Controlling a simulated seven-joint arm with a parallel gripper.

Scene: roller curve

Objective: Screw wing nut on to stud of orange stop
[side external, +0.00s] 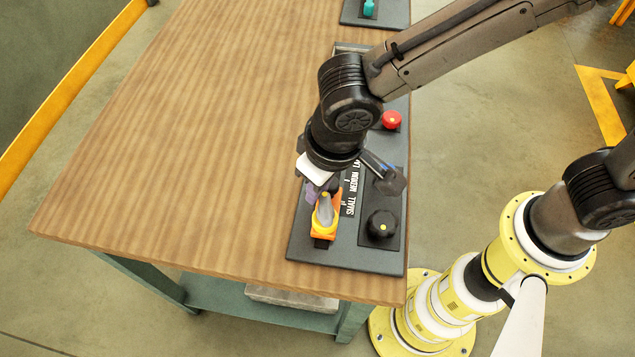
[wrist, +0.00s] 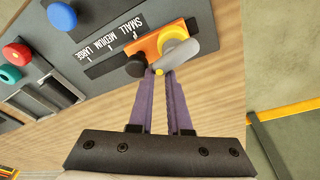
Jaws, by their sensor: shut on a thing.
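The orange stop (wrist: 147,45) sits on the slotted scale marked SMALL, MEDIUM and LARGE, by the SMALL end. It also shows in the side external view (side external: 338,203). It carries a yellow ring (wrist: 174,33) with a grey rounded piece (wrist: 178,59). My gripper (wrist: 162,73) has its purple fingers nearly together beside the stop. A small yellow piece (wrist: 159,72), apparently part of the wing nut, shows at the fingertips. A dark round part (wrist: 136,66) lies just left of them. The stud is hidden, and I cannot tell whether the nut's thread is engaged.
A black knob (side external: 381,225) stands on the dark panel beside the scale. A red button (side external: 391,120) is farther along the bench. The wooden tabletop (side external: 190,150) to the left is clear.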

